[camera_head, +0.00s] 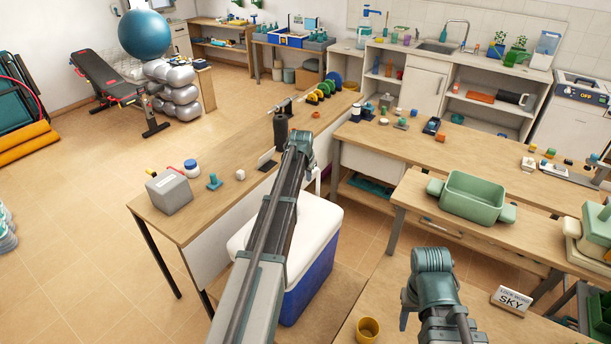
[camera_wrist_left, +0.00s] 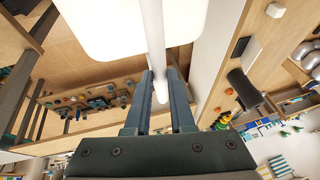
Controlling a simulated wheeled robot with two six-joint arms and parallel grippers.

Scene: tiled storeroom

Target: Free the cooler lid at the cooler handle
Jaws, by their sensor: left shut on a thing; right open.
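The cooler (camera_head: 311,283) has a blue body and stands low beside the long wooden bench. Its white lid (camera_head: 318,222) looks seated on the body, partly hidden behind my left arm. In the left wrist view the white lid (camera_wrist_left: 95,25) fills the top, and the white cooler handle (camera_wrist_left: 153,25) runs down between my fingers. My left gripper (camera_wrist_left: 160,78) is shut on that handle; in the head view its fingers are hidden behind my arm. My right gripper (camera_head: 405,316) is open and empty, partly hidden by its own wrist, above the front table.
The long bench (camera_head: 232,198) left of the cooler carries a grey box (camera_head: 169,192) and small items. A yellow cup (camera_head: 368,329) and a sign (camera_head: 510,301) stand on the front table. A green tub (camera_head: 470,205) is on the right table.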

